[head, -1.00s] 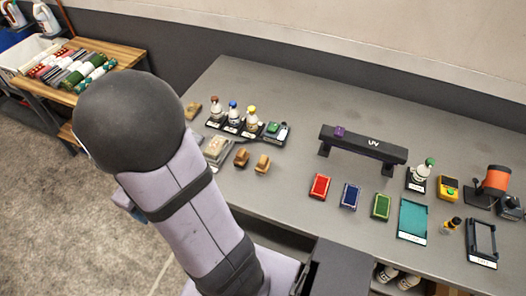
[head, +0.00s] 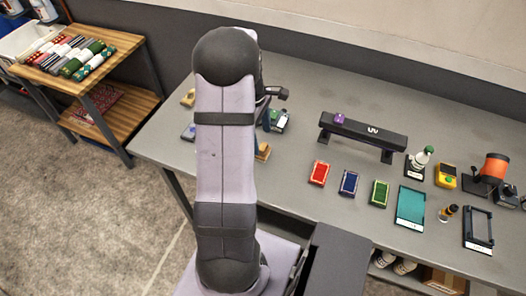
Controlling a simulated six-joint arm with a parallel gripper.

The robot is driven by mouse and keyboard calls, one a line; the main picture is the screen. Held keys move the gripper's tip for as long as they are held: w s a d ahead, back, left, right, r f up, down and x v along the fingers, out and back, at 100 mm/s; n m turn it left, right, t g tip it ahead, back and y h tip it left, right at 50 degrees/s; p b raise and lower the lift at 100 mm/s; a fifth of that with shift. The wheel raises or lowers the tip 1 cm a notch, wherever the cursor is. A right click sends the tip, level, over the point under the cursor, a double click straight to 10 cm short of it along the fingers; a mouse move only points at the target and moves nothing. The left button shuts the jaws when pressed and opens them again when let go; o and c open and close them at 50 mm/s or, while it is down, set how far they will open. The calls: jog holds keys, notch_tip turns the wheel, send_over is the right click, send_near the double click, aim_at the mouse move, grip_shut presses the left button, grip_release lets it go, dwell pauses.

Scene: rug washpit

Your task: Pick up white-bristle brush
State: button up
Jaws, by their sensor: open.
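Several small brushes lie at the left end of the grey table. A tan one (head: 188,98) shows left of my arm, and a brown one (head: 263,152) shows just right of it. I cannot tell bristle colour at this size, so I cannot single out the white-bristle brush; it may be behind my arm. My gripper (head: 274,93) is mostly hidden behind my arm. A dark part of it sticks out to the right, over the left part of the table. It is open; I see nothing held.
A black UV bar (head: 363,133) stands mid-table. Red (head: 319,172), blue (head: 348,183) and green (head: 380,193) pads lie in front. A wooden shelf (head: 120,45) with rolled rugs stands left.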

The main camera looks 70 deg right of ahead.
aim_at(263, 146)
jog(key=shift+s+d+f+p, duration=0.15)
jog(key=shift+f+p, duration=0.65)
jog(key=shift+f, duration=1)
jog(key=shift+s+d+f+p, duration=0.15)
jog(key=shift+f+p, duration=0.6)
jog(key=shift+f, duration=1.05)
jog(key=shift+a, duration=0.1)
jog(key=c, duration=1.2)
